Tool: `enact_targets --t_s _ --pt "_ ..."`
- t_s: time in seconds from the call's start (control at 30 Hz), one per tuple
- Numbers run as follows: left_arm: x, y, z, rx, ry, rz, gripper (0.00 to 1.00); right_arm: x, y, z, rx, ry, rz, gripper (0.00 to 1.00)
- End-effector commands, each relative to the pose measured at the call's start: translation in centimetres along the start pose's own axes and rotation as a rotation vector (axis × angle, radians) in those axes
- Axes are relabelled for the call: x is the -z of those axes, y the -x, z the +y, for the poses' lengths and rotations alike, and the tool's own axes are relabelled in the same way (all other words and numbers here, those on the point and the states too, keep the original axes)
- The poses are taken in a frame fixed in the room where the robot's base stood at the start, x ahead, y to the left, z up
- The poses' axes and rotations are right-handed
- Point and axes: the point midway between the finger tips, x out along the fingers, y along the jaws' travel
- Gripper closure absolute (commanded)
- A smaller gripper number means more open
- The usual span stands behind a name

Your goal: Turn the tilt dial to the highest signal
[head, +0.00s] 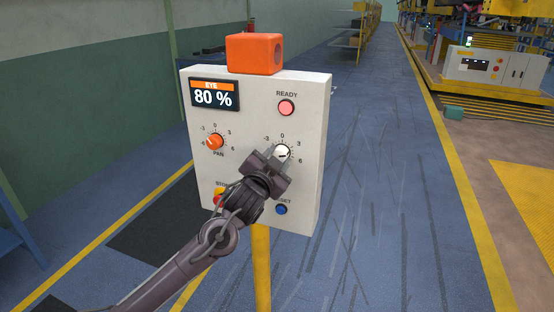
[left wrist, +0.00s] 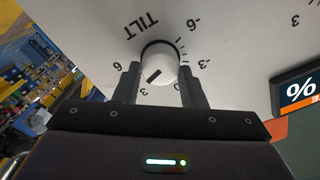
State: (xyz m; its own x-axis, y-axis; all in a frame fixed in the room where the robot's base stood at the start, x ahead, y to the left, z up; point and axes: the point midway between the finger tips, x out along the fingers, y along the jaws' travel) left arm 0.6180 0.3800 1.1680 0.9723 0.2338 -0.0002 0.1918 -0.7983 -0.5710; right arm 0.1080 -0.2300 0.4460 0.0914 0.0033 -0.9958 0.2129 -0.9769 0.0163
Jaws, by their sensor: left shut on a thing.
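The tilt dial (head: 282,151) is a white knob on the right of the pale control box (head: 250,125). In the left wrist view the tilt dial (left wrist: 162,58) shows a dark pointer line, aimed between the 3 and 6 marks. My left gripper (head: 273,160) is shut on the dial; its fingers (left wrist: 160,76) sit on either side of the knob in the left wrist view. The display (head: 213,95) reads EYE 80 %. My right gripper is not in view.
An orange pan dial (head: 215,141) is left of the tilt dial. A red lamp marked READY (head: 286,107) is above, a blue button (head: 281,209) below. A red button (head: 219,195) is partly hidden by my arm. An orange block (head: 254,54) tops the box.

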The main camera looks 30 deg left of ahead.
Motion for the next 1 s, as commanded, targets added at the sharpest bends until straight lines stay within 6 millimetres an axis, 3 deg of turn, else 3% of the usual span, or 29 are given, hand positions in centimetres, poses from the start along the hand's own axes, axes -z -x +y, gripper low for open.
enact_targets --t_s 0.07,0.1,0.23,0.57,1.0 --pt "0.0 0.0 0.0 0.000 0.000 0.000 0.86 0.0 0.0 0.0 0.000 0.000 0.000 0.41" --pt "0.0 0.0 0.0 0.000 0.000 0.000 0.58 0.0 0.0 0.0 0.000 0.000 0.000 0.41" --pt "0.0 0.0 0.0 0.000 0.001 0.000 0.41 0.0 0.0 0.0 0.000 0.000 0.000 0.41" --pt "-0.1 0.3 0.1 -0.001 0.001 0.000 0.41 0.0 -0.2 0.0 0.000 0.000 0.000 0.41" --pt "-0.3 6.8 0.2 -0.001 0.001 -0.001 0.41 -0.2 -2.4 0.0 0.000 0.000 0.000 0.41"
